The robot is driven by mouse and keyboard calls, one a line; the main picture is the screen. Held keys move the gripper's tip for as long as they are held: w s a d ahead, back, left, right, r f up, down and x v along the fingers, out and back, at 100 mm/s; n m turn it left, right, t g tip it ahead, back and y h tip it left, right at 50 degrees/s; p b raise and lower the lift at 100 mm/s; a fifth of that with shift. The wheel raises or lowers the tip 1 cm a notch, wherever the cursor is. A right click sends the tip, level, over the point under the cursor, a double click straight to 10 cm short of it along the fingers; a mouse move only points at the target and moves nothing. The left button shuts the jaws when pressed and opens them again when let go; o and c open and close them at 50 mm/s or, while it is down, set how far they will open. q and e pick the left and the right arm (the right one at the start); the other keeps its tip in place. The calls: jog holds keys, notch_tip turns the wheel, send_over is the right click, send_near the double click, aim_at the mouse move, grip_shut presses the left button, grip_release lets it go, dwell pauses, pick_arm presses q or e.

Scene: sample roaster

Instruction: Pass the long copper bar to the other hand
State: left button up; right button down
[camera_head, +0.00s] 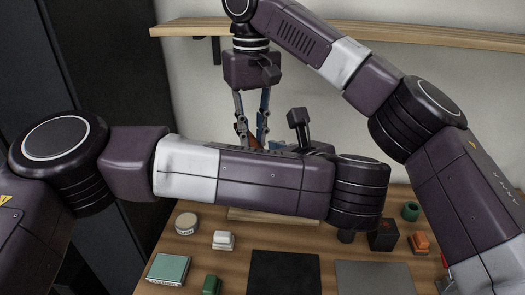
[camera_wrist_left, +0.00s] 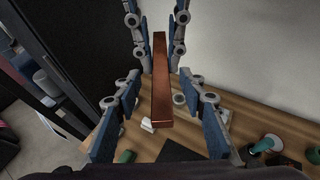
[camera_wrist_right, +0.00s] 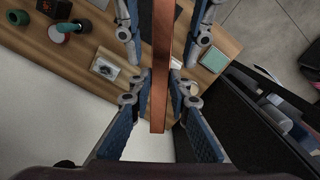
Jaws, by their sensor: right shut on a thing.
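The long copper bar (camera_wrist_left: 160,85) is held in the air above the table; it also shows in the right wrist view (camera_wrist_right: 160,70), and a small part shows in the head view (camera_head: 255,144). My right gripper (camera_head: 252,135) points down and is shut on the bar; its fingertips meet the bar's sides in the right wrist view (camera_wrist_right: 161,88). My left gripper (camera_wrist_left: 160,82) is open, with its fingers on either side of the bar's near end and gaps on both sides. In the head view my left forearm mostly hides the left gripper and the bar.
The wooden table (camera_head: 185,250) below holds a round tin (camera_head: 187,223), a white item (camera_head: 223,240), a teal box (camera_head: 167,269), a black mat (camera_head: 284,274), a grey mat (camera_head: 373,276) and a black box (camera_head: 383,235). A wooden shelf (camera_head: 195,28) runs along the wall.

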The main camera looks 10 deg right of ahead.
jog(key=shift+r, duration=0.1)
pick_arm(q)
grip_shut()
jog(key=shift+r, duration=0.15)
pick_arm(e)
jog(key=c, duration=1.7)
grip_release()
jog(key=shift+c, duration=0.2)
